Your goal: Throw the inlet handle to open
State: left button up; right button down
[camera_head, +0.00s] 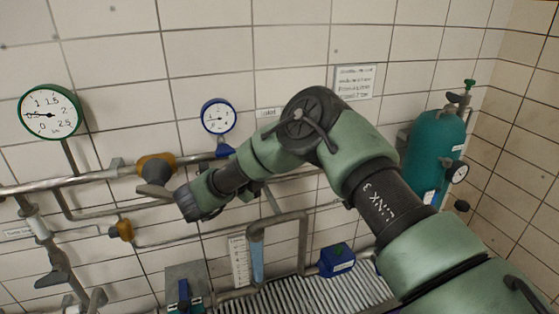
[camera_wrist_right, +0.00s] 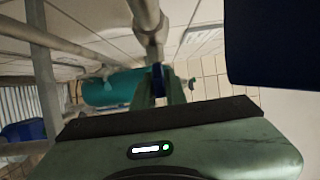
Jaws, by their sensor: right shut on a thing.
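My right gripper (camera_wrist_right: 160,90) shows in the wrist view with its two green fingers shut on a narrow dark blue piece, the inlet handle (camera_wrist_right: 157,75). The handle sits just below the end of a grey pipe (camera_wrist_right: 148,18). Only a small part of it shows between the fingers. In the head view my right arm crosses from the lower right and its wrist bends in front of the pipework. The fingers and the gripped handle are hidden behind it there. The inlet label (camera_head: 268,113) is on the wall above. My left gripper is not in view.
A blue-rimmed gauge (camera_head: 219,116) and a green-rimmed gauge (camera_head: 50,112) are on the tiled wall. A yellow-brown valve body (camera_head: 156,166) is left of my wrist. A teal tank (camera_head: 436,146) stands at the right. A blue box (camera_head: 337,260) is below my arm.

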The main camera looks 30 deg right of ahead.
jog(key=shift+r, duration=0.1)
jog(key=c, duration=1.5)
grip_release()
jog(key=shift+w, duration=0.1)
